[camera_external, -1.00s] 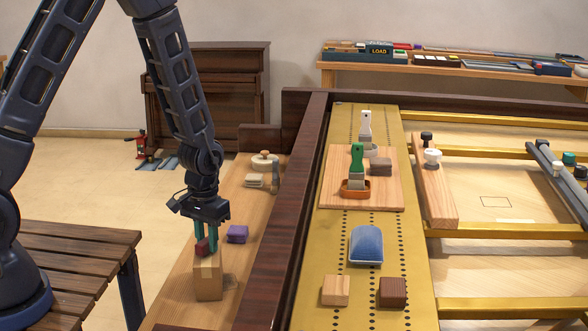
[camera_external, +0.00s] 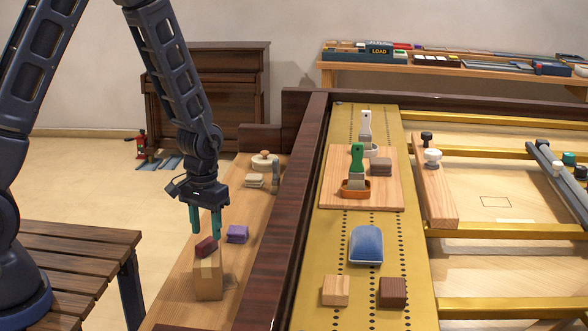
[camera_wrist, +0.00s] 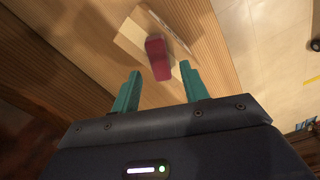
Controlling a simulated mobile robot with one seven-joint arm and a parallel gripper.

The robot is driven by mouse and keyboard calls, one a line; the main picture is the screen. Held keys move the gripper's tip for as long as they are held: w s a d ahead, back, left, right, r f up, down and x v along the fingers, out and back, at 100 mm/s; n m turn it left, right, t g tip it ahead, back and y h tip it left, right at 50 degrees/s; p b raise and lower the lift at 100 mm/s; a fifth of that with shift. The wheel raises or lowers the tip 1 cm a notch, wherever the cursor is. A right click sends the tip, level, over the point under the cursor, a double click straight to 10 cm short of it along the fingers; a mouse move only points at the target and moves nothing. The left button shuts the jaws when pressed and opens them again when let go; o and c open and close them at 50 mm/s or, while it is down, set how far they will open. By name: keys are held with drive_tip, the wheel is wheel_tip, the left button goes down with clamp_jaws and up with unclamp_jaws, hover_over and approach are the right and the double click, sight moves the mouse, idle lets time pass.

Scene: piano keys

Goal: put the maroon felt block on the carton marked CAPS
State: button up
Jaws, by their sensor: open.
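The maroon felt block (camera_external: 206,247) rests, slightly tilted in the picture, on top of the brown carton (camera_external: 208,278) on the wooden bench strip. No marking on the carton is readable. In the wrist view the block (camera_wrist: 158,58) lies on the carton top (camera_wrist: 132,37), ahead of my fingertips. My gripper (camera_external: 205,232) is open and empty, with its teal fingers just above and behind the block, apart from it. The fingers also show in the wrist view (camera_wrist: 160,80), with a clear gap between them.
A purple block stack (camera_external: 237,233) stands right of the carton, close to my fingers. Pale blocks and a round lidded item (camera_external: 264,160) sit farther back on the strip. A dark wooden rail (camera_external: 283,235) runs along the right. A blue domed block (camera_external: 366,245) lies beyond it.

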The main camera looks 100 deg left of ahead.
sight(207, 240)
wheel_tip(207, 240, up, 8)
drive_tip(key=r, duration=0.1)
drive_tip(key=w+d+r+m+t, duration=0.25)
drive_tip(key=d+r+m, duration=0.45)
drive_tip(key=d+r, duration=1.15)
drive_tip(key=s+d+r+m+t, duration=0.1)
drive_tip(key=s+d+r+m, duration=0.2)
drive_tip(key=s+d, duration=0.3)
drive_tip(key=s+d+r+m+t, duration=0.1)
drive_tip(key=s+d+r+m, duration=0.2)
drive_tip(key=d, duration=0.9)
wheel_tip(207, 240, up, 2)
drive_tip(key=s, duration=0.2)
drive_tip(key=shift+s+r+m, duration=0.15)
drive_tip(key=shift+s+m, duration=0.15)
drive_tip(key=shift+s, duration=0.1)
